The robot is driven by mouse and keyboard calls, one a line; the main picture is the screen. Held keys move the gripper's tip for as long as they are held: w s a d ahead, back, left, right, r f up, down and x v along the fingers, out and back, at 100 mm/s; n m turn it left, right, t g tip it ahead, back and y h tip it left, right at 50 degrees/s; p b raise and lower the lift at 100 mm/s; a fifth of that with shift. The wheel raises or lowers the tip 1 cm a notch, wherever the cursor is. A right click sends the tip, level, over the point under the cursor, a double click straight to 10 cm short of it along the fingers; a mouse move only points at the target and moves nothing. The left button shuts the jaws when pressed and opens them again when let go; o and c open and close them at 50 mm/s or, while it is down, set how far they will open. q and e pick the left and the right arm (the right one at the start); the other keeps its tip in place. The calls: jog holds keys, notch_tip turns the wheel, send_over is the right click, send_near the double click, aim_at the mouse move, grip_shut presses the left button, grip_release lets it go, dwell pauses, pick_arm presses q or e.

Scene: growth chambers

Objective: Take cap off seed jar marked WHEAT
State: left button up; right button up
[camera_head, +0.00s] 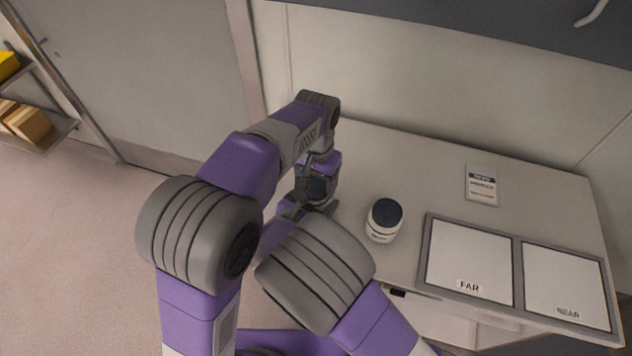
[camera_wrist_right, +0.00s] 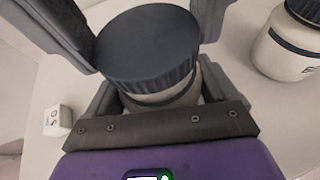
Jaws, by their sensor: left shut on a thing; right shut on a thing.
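A jar with a pale body (camera_wrist_right: 178,92) and a wide dark ribbed cap (camera_wrist_right: 147,45) fills the middle of the right wrist view. Its label is hidden, so I cannot read its name. My right gripper (camera_wrist_right: 160,98) is shut around the pale body. Grey fingers stand on both sides of the cap, where my left gripper (camera_head: 318,187) is shut on it from above. In the head view my arms mostly hide this jar. I cannot tell whether the cap is seated or loose. A second dark-capped jar (camera_head: 383,221) stands upright to the right, its label unreadable; it also shows in the wrist view (camera_wrist_right: 288,50).
A grey-framed tray (camera_head: 517,279) with areas marked FAR and NEAR lies at the right of the pale bench (camera_head: 418,168). A labelled packet (camera_head: 481,185) lies behind it. A small white block (camera_wrist_right: 58,120) is left of the held jar. The back middle of the bench is clear.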

aim_at(316, 185)
pick_arm(q)
jog(key=shift+r, duration=0.45)
jog(key=shift+r, duration=2)
pick_arm(e)
jog(key=o, duration=1.9)
jog(key=shift+c, duration=0.2)
